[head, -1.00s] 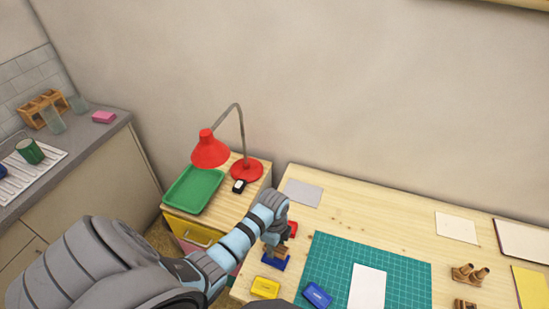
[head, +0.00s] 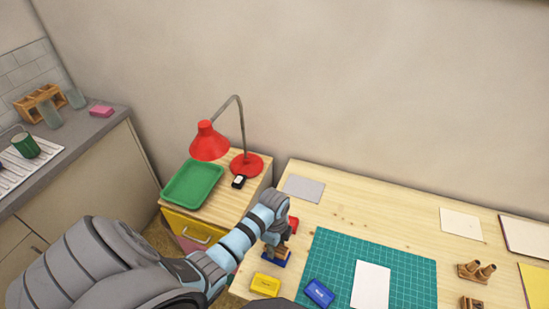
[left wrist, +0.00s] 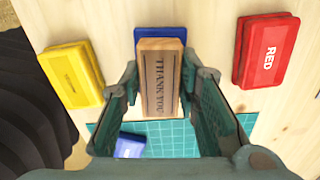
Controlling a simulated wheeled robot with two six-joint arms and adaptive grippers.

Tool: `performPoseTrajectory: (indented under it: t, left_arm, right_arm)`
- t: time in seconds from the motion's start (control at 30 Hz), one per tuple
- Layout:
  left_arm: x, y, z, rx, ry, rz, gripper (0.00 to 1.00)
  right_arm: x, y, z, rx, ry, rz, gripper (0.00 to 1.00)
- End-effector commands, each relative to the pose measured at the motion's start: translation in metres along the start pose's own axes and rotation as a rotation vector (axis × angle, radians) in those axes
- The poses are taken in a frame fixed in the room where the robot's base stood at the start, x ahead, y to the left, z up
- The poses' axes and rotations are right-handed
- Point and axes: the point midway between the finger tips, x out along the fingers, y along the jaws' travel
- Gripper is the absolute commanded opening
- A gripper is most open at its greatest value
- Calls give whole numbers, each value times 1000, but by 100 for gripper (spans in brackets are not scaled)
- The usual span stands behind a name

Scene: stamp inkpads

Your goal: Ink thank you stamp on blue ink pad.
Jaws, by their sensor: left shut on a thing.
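My left gripper (head: 277,243) is shut on the wooden thank you stamp (left wrist: 160,88), whose top reads "THANK YOU" in the left wrist view. The left gripper's fingers (left wrist: 160,80) hold it by its two sides. A dark blue pad (head: 283,264) lies right below the stamp, and its far part (left wrist: 160,33) shows beyond the stamp in the left wrist view. Whether the stamp touches the pad is hidden. A second blue piece with a light label (head: 319,293) lies on the green mat's left edge. My right gripper is not in view.
A yellow pad (head: 265,285) and a red pad (left wrist: 265,52) lie close on either side of the stamp. The green cutting mat (head: 335,250) bears a white sheet (head: 370,285). A red lamp (head: 246,165) and green tray (head: 193,184) stand on the drawer cabinet.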

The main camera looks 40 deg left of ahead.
Motion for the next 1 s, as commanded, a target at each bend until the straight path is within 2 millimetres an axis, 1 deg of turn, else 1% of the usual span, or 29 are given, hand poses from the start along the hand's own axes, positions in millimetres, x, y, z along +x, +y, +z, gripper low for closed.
performPoseTrajectory:
  t: [0.73,1.0]
  left_arm:
    - [9,0,0,0,0,-1,9]
    - [9,0,0,0,0,0,9]
  right_arm:
    - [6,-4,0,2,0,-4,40]
    - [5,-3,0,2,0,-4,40]
